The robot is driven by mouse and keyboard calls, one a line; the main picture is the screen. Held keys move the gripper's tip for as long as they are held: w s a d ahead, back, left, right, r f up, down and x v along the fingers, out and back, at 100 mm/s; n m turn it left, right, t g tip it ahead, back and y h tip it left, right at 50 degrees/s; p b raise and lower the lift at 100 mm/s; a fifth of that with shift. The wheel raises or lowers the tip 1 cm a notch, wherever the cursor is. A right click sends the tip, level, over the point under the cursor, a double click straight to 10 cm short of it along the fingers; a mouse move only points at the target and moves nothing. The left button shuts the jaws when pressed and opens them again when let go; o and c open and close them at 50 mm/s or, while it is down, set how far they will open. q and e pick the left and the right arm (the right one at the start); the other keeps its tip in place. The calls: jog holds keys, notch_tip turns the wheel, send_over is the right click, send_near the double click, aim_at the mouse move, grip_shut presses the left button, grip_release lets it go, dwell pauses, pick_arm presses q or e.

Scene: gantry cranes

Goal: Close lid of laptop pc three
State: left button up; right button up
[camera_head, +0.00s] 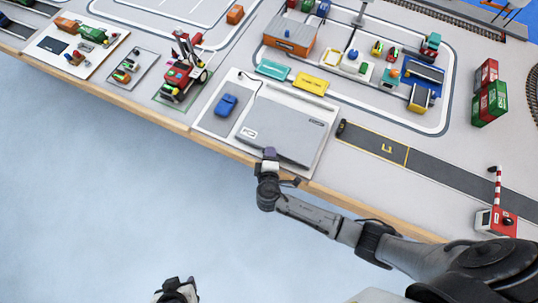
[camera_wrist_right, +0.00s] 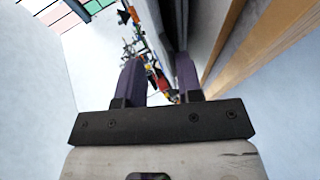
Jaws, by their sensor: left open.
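The grey laptop (camera_head: 285,130) lies on a white square board (camera_head: 314,160) at the table's front edge. Its lid looks flat and shut in the head view. My right gripper (camera_head: 270,155) is at the laptop's front edge, its fingertips over or against that edge; I cannot tell if they touch. In the right wrist view my right gripper (camera_wrist_right: 160,80) shows two purple fingers apart with nothing held between them. A grey slab edge, probably the laptop (camera_wrist_right: 203,30), runs beside the right finger. My left gripper (camera_head: 178,290) is open and empty, low over the floor, partly cut off by the frame.
A blue mouse (camera_head: 226,105) lies left of the laptop. Teal (camera_head: 273,69) and yellow (camera_head: 311,83) blocks stand behind it. A red toy crane truck (camera_head: 180,78) stands left. A road strip (camera_head: 385,148) runs right. The pale floor in front is clear.

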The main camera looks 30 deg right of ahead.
jog(key=v, duration=1.3)
jog(key=shift+s+r+p, duration=0.15)
jog(key=shift+s+p, duration=0.2)
jog(key=shift+p, duration=0.1)
jog(key=shift+a, duration=0.2)
